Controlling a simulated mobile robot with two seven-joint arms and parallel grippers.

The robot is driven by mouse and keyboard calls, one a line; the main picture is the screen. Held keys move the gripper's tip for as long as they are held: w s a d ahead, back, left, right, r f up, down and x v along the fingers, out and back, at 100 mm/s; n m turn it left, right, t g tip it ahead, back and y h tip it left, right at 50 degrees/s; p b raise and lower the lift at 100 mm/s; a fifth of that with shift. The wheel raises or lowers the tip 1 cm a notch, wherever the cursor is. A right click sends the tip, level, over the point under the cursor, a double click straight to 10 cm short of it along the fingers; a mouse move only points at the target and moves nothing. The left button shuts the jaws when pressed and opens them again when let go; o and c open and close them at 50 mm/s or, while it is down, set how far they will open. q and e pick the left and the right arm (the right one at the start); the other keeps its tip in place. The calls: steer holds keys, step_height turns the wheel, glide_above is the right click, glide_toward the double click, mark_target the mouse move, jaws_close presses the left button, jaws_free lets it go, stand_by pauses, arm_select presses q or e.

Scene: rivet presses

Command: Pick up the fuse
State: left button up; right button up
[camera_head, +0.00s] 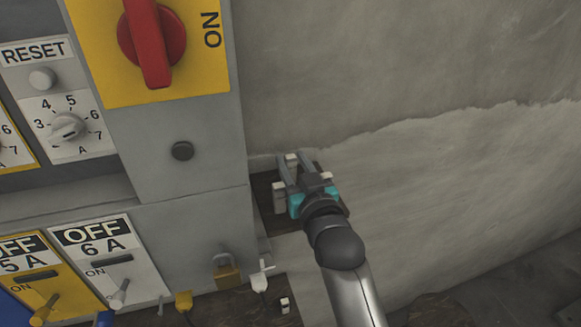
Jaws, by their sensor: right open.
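My right gripper (290,158), dark with teal parts, reaches up from the bottom right to a dark brown surface beside the grey cabinet. Its two fingers are apart. A small pale block (292,161) shows between the fingers near their tips; I cannot tell whether they touch it or whether it is the fuse. Another pale block (279,196) is just left of the gripper. A small whitish piece (285,305) is lower down, at the bottom of the view, and could also be a fuse. My left gripper is not in view.
The grey cabinet (185,135) fills the left, with a red rotary switch (152,42), a dial (68,127) and OFF-labelled switch plates (95,255). A brass padlock (228,274) hangs low on it. A bare grey wall (430,90) is behind and right.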

jaws_close()
stand_by(0.3)
steer(key=shift+r, duration=0.1)
stand_by(0.4)
